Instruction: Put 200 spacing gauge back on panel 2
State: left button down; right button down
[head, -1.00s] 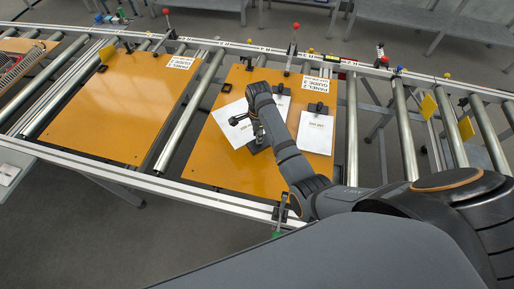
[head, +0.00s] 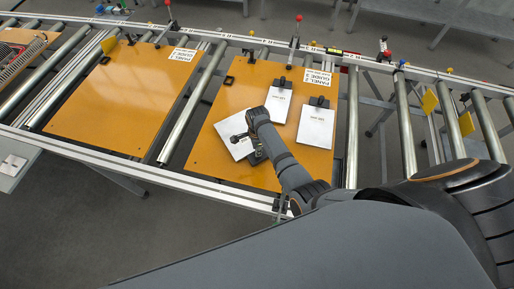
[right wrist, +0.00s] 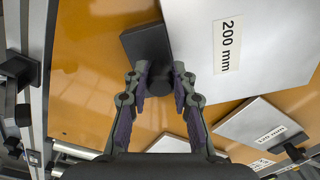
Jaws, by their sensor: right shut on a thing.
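The 200 spacing gauge is a pale plate (head: 226,128) over the left part of orange panel 2 (head: 206,163). In the right wrist view the plate (right wrist: 268,65) carries a "200 mm" label and has a dark block at one end. My right gripper (right wrist: 158,88) is shut on the gauge's dark knob. In the head view the right gripper (head: 257,157) is mostly hidden below my wrist. The gauge is turned at an angle to the two other gauges. I cannot tell whether its plate touches the panel. My left gripper is not in view.
Two other pale gauges with dark blocks, one (head: 279,104) at the back and one (head: 316,127) at the right, lie on panel 2. Panel 1 (head: 115,100) is bare. Steel rollers (head: 192,103) and a rail with red-topped levers border the panels.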

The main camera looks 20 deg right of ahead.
jog(key=c, duration=1.1)
grip_release()
jog(key=shift+r, duration=0.1)
notch_tip(320, 180, up, 12)
jog(key=shift+s+b, duration=0.2)
jog(key=shift+b, duration=0.1)
